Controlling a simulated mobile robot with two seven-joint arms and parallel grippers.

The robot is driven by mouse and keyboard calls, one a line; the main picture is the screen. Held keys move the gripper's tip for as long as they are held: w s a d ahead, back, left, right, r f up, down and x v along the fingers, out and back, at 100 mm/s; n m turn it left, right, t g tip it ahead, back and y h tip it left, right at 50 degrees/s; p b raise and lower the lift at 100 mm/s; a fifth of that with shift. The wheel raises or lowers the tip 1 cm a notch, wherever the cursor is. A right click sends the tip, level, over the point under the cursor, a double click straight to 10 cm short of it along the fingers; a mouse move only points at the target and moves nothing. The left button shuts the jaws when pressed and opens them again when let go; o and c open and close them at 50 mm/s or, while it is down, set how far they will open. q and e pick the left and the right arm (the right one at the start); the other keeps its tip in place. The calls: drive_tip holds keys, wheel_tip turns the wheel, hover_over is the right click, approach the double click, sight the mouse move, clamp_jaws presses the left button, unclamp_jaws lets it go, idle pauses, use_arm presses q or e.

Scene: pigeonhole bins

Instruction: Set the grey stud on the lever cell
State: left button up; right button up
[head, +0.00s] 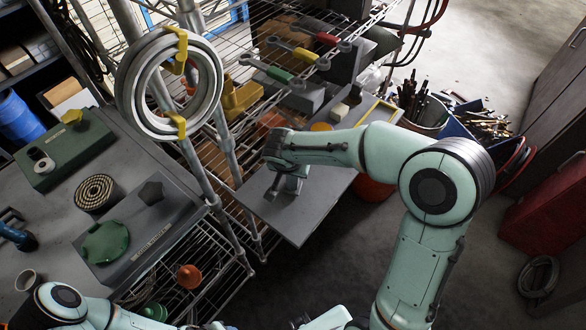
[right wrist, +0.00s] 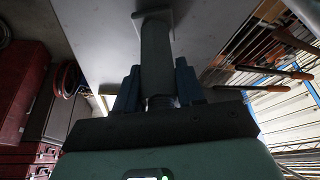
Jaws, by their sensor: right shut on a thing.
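My right gripper (head: 284,183) is above the grey board (head: 309,224) in the middle of the head view. It is shut on the grey stud, which shows in the right wrist view as a grey cylinder (right wrist: 156,50) with a flat square end. The blue-grey jaws (right wrist: 157,91) press on both sides of it. The stud's end is in front of the board; I cannot tell whether they touch. In the head view my gripper largely hides the stud. No lever cell can be told for certain. My left arm enters at the lower left, its gripper out of view.
The bench holds a grey panel (head: 157,227) with a dark knob (head: 150,192) and a green disc (head: 105,242), and a green box (head: 62,152). A hose coil (head: 127,80) hangs from a post.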

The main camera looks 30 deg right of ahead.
drive_tip(key=shift+f, duration=0.15)
drive_tip(key=o, duration=1.1)
drive_tip(key=shift+o, duration=0.2)
drive_tip(key=v, duration=1.2)
drive_tip(key=shift+r, duration=0.25)
drive_tip(key=shift+f, duration=0.1)
